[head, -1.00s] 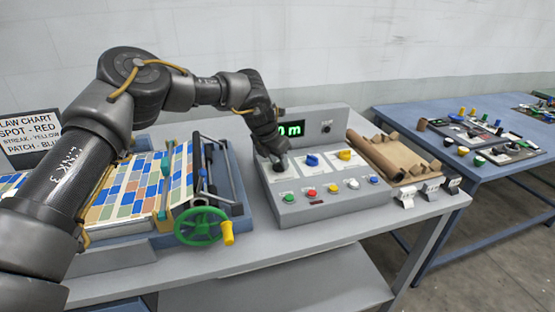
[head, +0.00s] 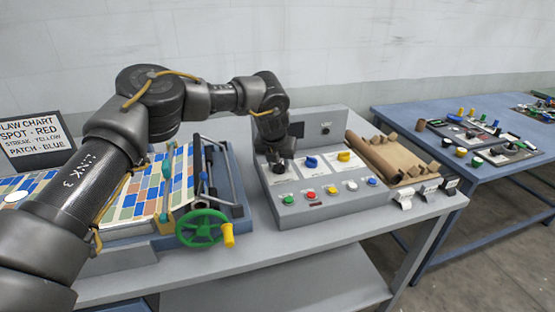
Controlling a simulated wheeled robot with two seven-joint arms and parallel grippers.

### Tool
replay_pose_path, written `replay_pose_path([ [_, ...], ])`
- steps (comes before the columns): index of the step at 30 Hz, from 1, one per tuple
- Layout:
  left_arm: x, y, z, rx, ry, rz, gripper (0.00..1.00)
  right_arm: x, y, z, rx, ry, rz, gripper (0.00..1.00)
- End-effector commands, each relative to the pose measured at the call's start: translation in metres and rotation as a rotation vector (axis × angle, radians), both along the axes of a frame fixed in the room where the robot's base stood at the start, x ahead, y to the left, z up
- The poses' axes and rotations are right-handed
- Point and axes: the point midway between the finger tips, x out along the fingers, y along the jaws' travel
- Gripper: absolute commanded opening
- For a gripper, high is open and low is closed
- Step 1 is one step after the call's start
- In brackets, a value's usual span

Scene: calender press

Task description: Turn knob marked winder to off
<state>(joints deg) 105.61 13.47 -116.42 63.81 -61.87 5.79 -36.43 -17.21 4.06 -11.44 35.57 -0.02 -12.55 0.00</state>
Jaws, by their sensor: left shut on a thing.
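The grey control panel (head: 340,200) stands on the table in the head view. Its upper row holds a blue knob (head: 311,162) in the middle and a yellow knob (head: 344,156) at right. My left gripper (head: 281,167) is over the left place in that row, shut on the knob there, which it mostly hides. The labels by the knobs are too small to read. The display (head: 297,130) at the back of the panel is dark. My right gripper is not in view.
Several coloured buttons (head: 331,190) line the panel's front. A machine with a green handwheel (head: 201,228) and a tiled sheet (head: 130,205) stands at left. Brown rolls (head: 373,158) lie right of the panel. A blue table (head: 395,115) with small parts stands farther right.

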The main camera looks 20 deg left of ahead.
Motion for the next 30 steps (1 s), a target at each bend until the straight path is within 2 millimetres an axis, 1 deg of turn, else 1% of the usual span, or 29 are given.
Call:
replay_pose_path([
  [1,0.0,-0.001,0.002,0.0,0.001,0.045,0.14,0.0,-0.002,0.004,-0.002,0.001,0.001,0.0],
  [6,0.0,-0.002,0.002,0.0,0.0,0.201,0.14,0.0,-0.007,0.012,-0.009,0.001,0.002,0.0],
  [15,0.001,-0.003,0.002,0.001,0.001,0.424,0.14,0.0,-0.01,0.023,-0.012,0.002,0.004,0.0],
  [21,0.001,-0.003,0.001,0.001,0.0,0.516,0.14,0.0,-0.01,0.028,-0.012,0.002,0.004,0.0],
  [30,0.001,-0.003,0.0,0.001,0.0,0.574,0.14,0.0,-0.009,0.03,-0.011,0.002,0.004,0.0],
])
